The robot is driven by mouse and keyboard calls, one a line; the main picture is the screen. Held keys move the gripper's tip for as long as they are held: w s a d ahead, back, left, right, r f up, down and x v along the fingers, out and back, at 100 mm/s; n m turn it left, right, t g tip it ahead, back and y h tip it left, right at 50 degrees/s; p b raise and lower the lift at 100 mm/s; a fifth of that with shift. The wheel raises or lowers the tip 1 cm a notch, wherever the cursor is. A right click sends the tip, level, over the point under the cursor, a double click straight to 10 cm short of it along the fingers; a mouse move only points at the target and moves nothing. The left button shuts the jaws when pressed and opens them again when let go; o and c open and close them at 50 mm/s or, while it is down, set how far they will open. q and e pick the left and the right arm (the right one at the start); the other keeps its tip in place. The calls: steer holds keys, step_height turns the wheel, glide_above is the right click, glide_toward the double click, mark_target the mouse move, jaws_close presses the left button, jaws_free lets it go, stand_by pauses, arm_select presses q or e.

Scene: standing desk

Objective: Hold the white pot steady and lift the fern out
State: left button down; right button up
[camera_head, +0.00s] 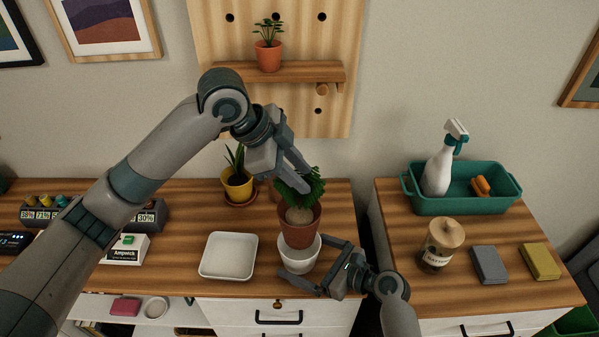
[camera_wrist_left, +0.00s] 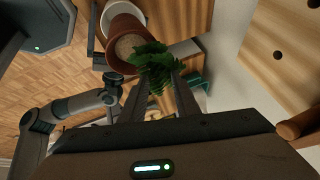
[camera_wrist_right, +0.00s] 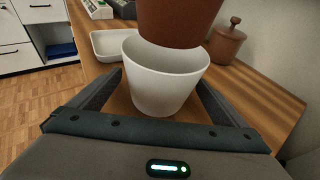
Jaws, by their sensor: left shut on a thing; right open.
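The fern (camera_head: 312,184) is green and leafy and grows in a terracotta pot (camera_head: 299,229). My left gripper (camera_head: 298,186) is shut on the fern from above; its fingers are among the leaves in the left wrist view (camera_wrist_left: 160,82). The white pot (camera_head: 299,262) stands upright on the desk. In the right wrist view the terracotta pot (camera_wrist_right: 181,18) hangs above the white pot (camera_wrist_right: 165,82), with its base around rim height. My right gripper (camera_head: 312,262) is open, with one finger on either side of the white pot. Whether the fingers touch it is unclear.
A white tray (camera_head: 229,256) lies left of the white pot. A yellow pot with a spiky plant (camera_head: 237,184) and a lidded terracotta jar (camera_wrist_right: 227,40) stand behind. A brown-lidded jar (camera_head: 440,247) and a green bin (camera_head: 463,200) are on the right desk, across a gap.

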steer(key=v, duration=1.1)
steer(key=shift+s+d+r, duration=0.15)
steer(key=shift+s+d, duration=0.1)
